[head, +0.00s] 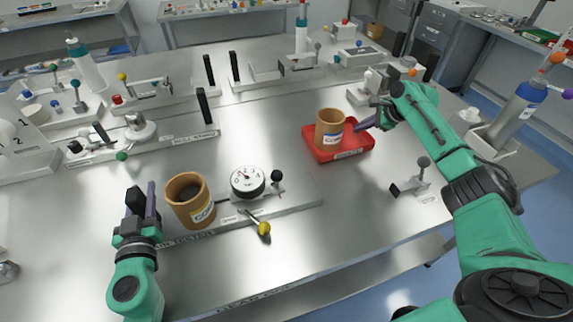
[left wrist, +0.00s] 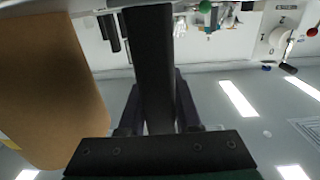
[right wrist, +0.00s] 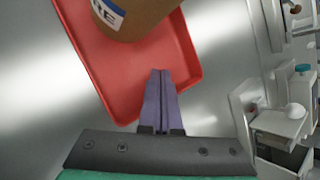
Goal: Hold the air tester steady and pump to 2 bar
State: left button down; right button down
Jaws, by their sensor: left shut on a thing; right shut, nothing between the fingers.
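The air tester (head: 285,212) is a long metal base with a label strip, lying across the front of the bench. It carries a round white dial gauge (head: 247,181), a black-knobbed lever (head: 276,177) and a yellow-knobbed lever (head: 263,228). The dial's exact reading is too small to tell. My left gripper (head: 143,198) is shut on the tester's black upright handle (left wrist: 150,60), left of the core. My right gripper (head: 368,124) is shut and empty at the red tray's right edge, far from the tester.
A second brown core (head: 329,128) stands in the red tray (head: 352,151). A small grey lever stand (head: 418,175) is at the right. Other fixtures with black handles (head: 203,106) line the back.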

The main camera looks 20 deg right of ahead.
aim_at(277, 180)
jog(key=s+a+g, duration=0.1)
jog(key=s+a+g+y, duration=0.1)
jog(key=shift+s, duration=0.4)
jog(key=a, duration=0.1)
jog(key=s+a+r+g+y, duration=0.1)
jog(key=s+a+n+g, duration=0.1)
jog(key=shift+a+r, duration=0.2)
jog(key=shift+a, duration=0.1)
jog(key=s+a+r+n+g+y, duration=0.4)
jog(key=s+a+r+n+g, duration=0.15)
jog(key=a+r, duration=0.35)
jog(key=shift+t, duration=0.35)
jog(key=x, duration=1)
jog(key=shift+a, duration=0.4)
jog(key=a, duration=0.3)
jog(key=shift+s+a+r, duration=0.1)
jog(key=shift+s+a, duration=0.25)
jog(key=shift+a, duration=0.05)
jog(key=shift+a+r, duration=0.1)
jog(key=shift+a, duration=0.15)
jog(key=shift+a, duration=0.1)
